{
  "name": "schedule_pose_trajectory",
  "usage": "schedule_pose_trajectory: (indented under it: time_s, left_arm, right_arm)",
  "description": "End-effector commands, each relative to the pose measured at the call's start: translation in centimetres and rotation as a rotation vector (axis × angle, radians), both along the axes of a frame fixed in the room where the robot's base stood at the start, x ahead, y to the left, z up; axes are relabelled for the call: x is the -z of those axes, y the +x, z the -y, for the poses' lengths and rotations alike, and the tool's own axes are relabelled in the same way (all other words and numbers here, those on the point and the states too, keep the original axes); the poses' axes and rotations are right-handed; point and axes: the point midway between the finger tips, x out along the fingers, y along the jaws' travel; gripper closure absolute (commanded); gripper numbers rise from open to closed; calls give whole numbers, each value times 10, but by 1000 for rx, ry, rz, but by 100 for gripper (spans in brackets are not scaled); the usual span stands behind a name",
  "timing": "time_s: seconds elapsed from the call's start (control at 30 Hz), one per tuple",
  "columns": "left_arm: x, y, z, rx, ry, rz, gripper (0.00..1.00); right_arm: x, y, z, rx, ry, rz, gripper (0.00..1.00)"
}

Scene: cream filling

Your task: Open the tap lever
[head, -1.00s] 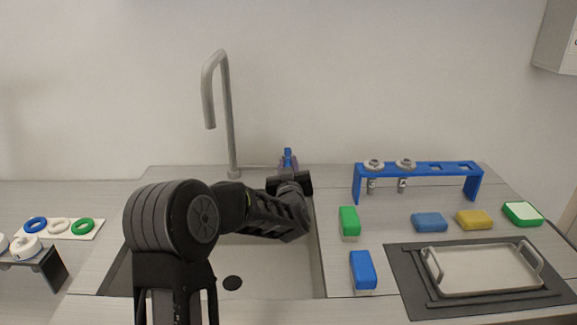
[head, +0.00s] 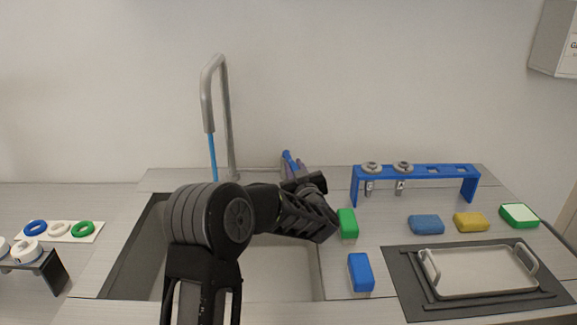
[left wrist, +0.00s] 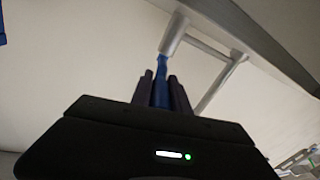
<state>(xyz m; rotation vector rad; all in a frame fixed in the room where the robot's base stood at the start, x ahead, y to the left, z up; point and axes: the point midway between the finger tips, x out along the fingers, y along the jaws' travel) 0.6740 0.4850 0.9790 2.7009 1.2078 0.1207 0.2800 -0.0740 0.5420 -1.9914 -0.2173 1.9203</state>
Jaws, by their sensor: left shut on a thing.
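The grey tap spout (head: 207,100) rises behind the sink (head: 143,250), and a blue stream of water (head: 212,157) comes out of its mouth. The blue tap lever (head: 288,157) stands at the right of the tap base and is tilted. My left gripper (head: 295,170) is at the lever and shut on it. In the left wrist view the blue lever (left wrist: 160,88) sits between the two dark fingers of my left gripper (left wrist: 161,85). The lever's lower part is hidden by the gripper. My right gripper is not in view.
A green sponge (head: 347,223) and a blue sponge (head: 361,272) lie right of the sink. A blue rack (head: 433,172) with nozzles stands behind a blue and a yellow sponge (head: 471,222). A metal tray (head: 480,270) lies at front right. Rings (head: 59,228) lie left.

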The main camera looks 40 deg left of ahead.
Motion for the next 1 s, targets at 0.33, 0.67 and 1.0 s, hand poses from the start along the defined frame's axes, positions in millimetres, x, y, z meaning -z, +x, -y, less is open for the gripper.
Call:
schedule_pose_trajectory:
  time_s: [0.33, 0.67, 1.0]
  left_arm:
    - [-2, 5, 5, -73, 3, 1, 100]
    - [-2, 5, 5, -72, 1, 0, 58]
    - [-4, 5, 5, -71, 1, 0, 57]
  right_arm:
    - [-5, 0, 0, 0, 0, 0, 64]
    - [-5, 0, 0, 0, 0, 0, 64]
    - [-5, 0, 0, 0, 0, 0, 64]
